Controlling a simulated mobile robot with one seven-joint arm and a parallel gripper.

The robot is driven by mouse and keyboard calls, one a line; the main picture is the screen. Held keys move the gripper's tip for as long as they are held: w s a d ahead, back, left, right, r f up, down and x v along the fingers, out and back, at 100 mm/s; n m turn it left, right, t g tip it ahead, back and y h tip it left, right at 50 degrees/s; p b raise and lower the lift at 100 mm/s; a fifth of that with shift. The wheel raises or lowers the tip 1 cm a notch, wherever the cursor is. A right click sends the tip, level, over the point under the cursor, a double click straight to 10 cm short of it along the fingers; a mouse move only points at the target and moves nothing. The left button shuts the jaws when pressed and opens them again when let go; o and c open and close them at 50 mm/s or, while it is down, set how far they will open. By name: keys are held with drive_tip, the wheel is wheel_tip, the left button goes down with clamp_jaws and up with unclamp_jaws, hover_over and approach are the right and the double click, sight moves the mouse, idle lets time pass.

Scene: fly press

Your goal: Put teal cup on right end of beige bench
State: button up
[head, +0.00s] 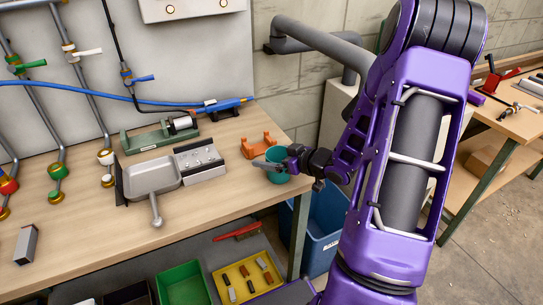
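The teal cup (277,178) is at the right end of the near beige bench (217,206), close to its right edge and beside an orange bracket. My gripper (268,164) reaches in from the right at the cup's rim, and its grey fingers overlap the top of the cup. The fingers and wrist hide part of the rim. I cannot tell whether the fingers are closed on the cup, or whether its base touches the bench top.
An orange bracket (258,146) stands just behind the cup. A grey pan (153,178) and a grey block (200,160) lie to the left. A blue bin (324,235) stands below the bench's right end. Another wooden bench (508,122) is at far right.

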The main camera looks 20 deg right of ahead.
drive_tip(key=shift+r, duration=0.1)
drive_tip(key=shift+s+d+r, duration=0.1)
drive_tip(key=shift+r, duration=0.1)
drive_tip(key=p+v, duration=0.1)
drive_tip(key=v, duration=1)
drive_tip(key=shift+s+d+p, duration=0.15)
drive_tip(key=shift+s+p, duration=0.2)
drive_tip(key=shift+p, duration=0.05)
